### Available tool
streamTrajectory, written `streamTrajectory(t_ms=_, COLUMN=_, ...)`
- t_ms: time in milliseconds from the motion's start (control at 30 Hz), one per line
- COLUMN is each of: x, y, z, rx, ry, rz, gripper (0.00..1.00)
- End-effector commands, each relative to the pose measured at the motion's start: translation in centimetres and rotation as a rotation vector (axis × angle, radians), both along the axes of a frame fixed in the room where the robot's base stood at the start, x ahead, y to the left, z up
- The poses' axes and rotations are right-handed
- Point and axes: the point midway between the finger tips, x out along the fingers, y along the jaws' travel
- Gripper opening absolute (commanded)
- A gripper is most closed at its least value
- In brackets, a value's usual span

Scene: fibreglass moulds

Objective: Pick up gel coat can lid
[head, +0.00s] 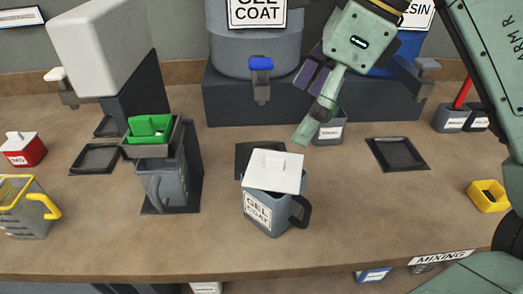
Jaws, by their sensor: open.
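The gel coat can (269,212) stands upright near the middle of the bench. It is grey, with a white GEL COAT label and a dark handle on its right. Its white square lid (273,171) lies on top and has a small raised grip in the middle. The lid looks turned a little relative to the can. My gripper (311,122) is above and behind the lid, slightly to its right, apart from it and empty. I see it side-on, and its fingers point down and to the left.
A grey jug with a green insert (151,126) stands in a holder on the left. A yellow-handled jug (25,205) and a red box (23,149) are further left. Black trays (397,154) lie on the bench. A large drum (256,45) stands behind.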

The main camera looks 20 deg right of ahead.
Motion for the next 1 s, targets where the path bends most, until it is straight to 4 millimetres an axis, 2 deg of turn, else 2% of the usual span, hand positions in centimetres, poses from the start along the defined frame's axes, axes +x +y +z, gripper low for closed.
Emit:
streamTrajectory(t_ms=200, x=0.7, y=1.2, z=-3.2, rx=0.004, ry=0.000, rz=0.006, gripper=0.97)
streamTrajectory(t_ms=467, x=1.1, y=2.0, z=-5.1, rx=0.003, ry=-0.001, rz=0.003, gripper=0.97)
streamTrajectory(t_ms=700, x=1.6, y=3.3, z=-8.4, rx=0.005, ry=0.000, rz=0.002, gripper=0.97)
streamTrajectory(t_ms=833, x=1.8, y=3.6, z=-9.3, rx=0.003, ry=0.000, rz=0.002, gripper=0.97)
streamTrajectory(t_ms=1000, x=1.8, y=3.6, z=-9.4, rx=0.003, ry=-0.001, rz=0.001, gripper=0.97)
